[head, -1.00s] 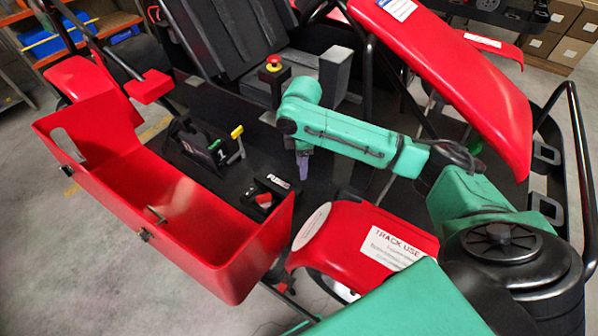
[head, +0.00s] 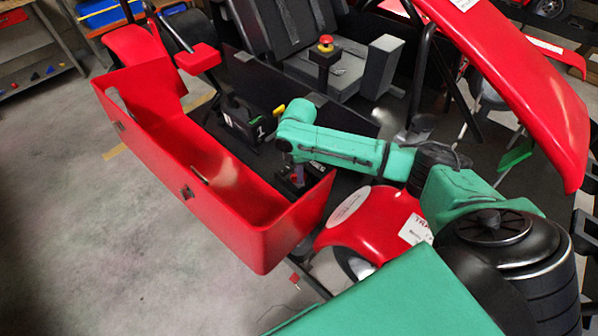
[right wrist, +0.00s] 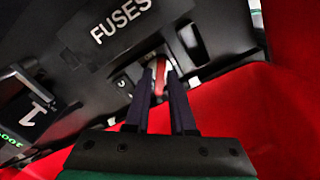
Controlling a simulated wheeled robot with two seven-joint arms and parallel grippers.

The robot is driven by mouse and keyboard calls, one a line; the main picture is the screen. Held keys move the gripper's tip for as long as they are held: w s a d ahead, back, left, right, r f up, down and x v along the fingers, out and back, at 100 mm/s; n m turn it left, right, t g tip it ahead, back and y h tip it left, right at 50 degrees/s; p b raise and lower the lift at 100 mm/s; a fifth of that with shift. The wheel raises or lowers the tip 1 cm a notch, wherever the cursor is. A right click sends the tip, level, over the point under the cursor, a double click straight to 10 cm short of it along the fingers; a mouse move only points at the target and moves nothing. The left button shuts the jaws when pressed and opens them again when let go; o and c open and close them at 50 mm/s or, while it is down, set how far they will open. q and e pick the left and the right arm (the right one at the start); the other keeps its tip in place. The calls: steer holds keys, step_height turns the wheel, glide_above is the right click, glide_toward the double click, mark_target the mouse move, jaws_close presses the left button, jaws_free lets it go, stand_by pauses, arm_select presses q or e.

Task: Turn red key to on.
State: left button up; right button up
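The red key (right wrist: 160,76) shows in the right wrist view on the black fuse panel (right wrist: 100,60), below the word FUSES. My right gripper (right wrist: 161,80) points at the panel with its two dark fingers apart. The key shows in the gap between the fingertips; I cannot tell whether they touch it. In the head view my right gripper (head: 297,172) reaches down to the panel beside the red tray's right end, and hides most of the panel. My left gripper is not in view.
A long red open bin (head: 215,185) stands left of the gripper. A black unit with a yellow lever (head: 279,110) is just behind. A red emergency button (head: 326,40) stands by the seat. A red fender (head: 370,228) lies to the right.

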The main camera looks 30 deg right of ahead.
steer(key=shift+o, duration=1)
step_height(320, 180, up, 14)
steer(key=b, duration=0.2)
steer(key=shift+r, duration=0.25)
step_height(320, 180, down, 14)
steer(key=shift+f+p, duration=0.1)
steer(key=shift+p, duration=0.9)
step_height(320, 180, up, 9)
steer(key=b, duration=0.1)
steer(key=shift+b, duration=0.3)
